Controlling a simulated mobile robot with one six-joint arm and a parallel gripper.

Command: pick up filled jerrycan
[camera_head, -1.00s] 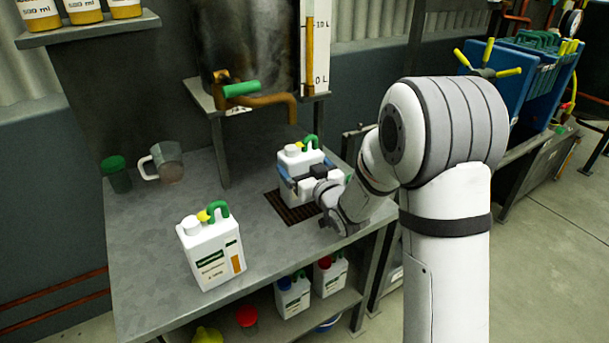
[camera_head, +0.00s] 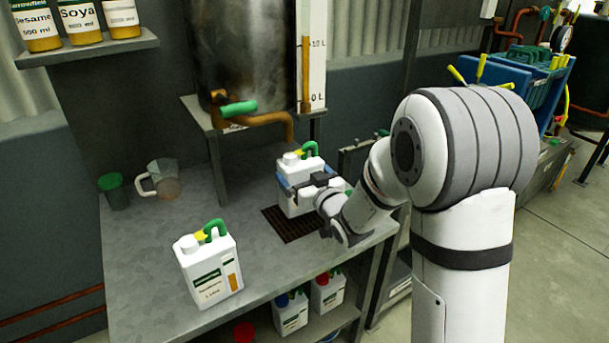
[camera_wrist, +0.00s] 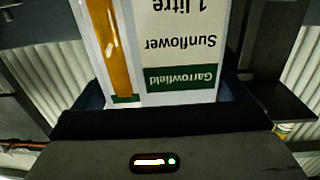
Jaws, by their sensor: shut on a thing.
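A white jerrycan (camera_head: 295,202) with a white cap, a yellow part and a green handle is at the grate under the tap. My gripper (camera_head: 306,182) is shut on this jerrycan, with a blue finger along its side. I cannot tell whether its base touches the grate. In the wrist view the held jerrycan (camera_wrist: 185,40) shows its label upside down, "Garrowfield Sunflower 1 litre", beside a tall amber strip. A second white jerrycan (camera_head: 208,268), also with an amber strip, stands upright at the bench's front left.
The grey bench (camera_head: 160,235) has free room around the dark grate (camera_head: 280,225). A brass tap with green handle (camera_head: 240,108) hangs above and behind. A jug (camera_head: 165,180) and green-lidded container (camera_head: 115,192) stand left. More jerrycans (camera_head: 290,315) sit on the lower shelf.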

